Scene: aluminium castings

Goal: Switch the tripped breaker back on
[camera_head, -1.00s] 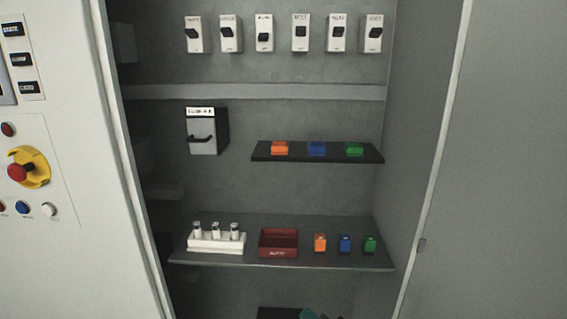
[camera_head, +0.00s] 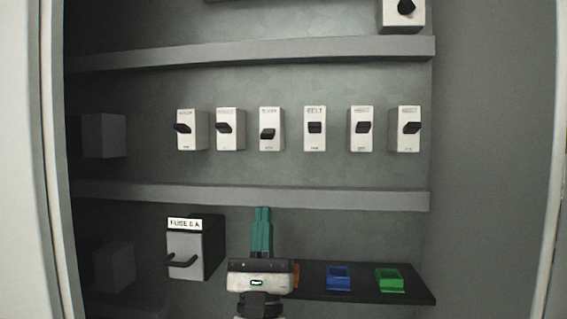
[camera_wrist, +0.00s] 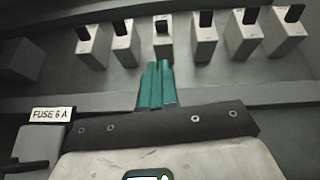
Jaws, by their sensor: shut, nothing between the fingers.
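Six white breakers with black levers stand in a row across the back of the cabinet. The third breaker from the left (camera_head: 269,117) has its lever lower than the others; its small label is too blurred to read surely. It also shows in the wrist view (camera_wrist: 163,46), just beyond the fingertips. The fourth breaker (camera_head: 314,142) reads BELT, and its lever is higher. My gripper (camera_head: 262,210) has teal fingers pressed together, pointing up, empty. In the head view it is below the third breaker, in front of the lower rail. The fingers show in the wrist view (camera_wrist: 158,68).
A fuse holder (camera_head: 212,252) labelled FUSE 6 A, with a black handle, is left of my gripper. A dark shelf (camera_head: 418,292) on the right bears a blue holder (camera_head: 339,285) and a green holder (camera_head: 390,287). A grey rail (camera_head: 350,199) runs below the breakers.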

